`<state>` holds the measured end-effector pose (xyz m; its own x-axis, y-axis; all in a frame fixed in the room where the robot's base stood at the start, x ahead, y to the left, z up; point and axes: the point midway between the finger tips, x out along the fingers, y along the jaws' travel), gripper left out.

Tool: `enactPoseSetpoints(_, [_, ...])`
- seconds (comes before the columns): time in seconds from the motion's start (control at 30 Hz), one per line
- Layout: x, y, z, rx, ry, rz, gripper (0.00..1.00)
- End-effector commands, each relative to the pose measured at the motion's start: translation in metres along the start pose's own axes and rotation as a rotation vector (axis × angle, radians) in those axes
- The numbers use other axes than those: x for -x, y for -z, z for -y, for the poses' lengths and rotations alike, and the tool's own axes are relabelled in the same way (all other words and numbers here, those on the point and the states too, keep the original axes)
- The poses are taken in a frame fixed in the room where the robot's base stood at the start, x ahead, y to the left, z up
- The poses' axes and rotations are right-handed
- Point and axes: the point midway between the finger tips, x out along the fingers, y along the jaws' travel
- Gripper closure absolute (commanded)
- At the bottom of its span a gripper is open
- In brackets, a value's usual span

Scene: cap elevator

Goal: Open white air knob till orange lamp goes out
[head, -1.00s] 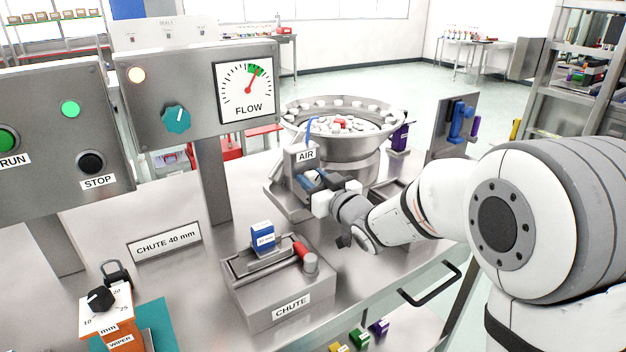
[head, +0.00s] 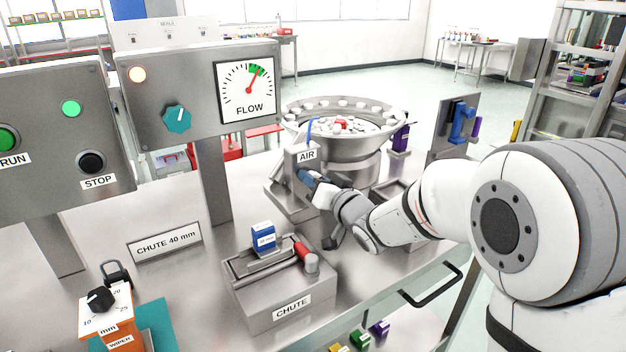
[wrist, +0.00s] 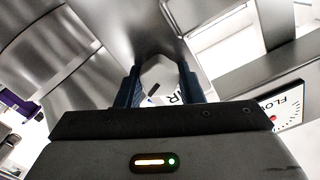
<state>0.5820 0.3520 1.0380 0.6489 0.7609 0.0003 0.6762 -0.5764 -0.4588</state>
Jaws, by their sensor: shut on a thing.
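My gripper (head: 309,177) is at the front of the grey AIR block (head: 298,158), beside the bowl. In the wrist view its two blue fingers (wrist: 158,85) are shut on the white air knob (wrist: 160,76), which has a dark mark on its face. In the head view the knob is hidden by the gripper.
A metal bowl (head: 345,160) with white caps and a red one stands behind the AIR block. The CHUTE block (head: 262,312) with a blue piece and a red handle is in front. A green lamp (head: 71,109) is lit on the RUN/STOP panel.

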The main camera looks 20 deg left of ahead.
Motion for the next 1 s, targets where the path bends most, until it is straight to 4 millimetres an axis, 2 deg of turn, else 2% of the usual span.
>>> enactPoseSetpoints(0.3, [0.001, -0.0014, -0.0025, -0.109, -0.005, 0.003, 0.89])
enactPoseSetpoints(0.77, [0.0012, -0.0019, -0.0034, -0.124, -0.007, 0.003, 0.89])
enactPoseSetpoints(0.8, [0.0013, -0.002, -0.0034, -0.124, -0.007, 0.003, 0.64])
enactPoseSetpoints(1.0, [0.0009, -0.0012, -0.0026, -0.123, -0.005, 0.002, 0.47])
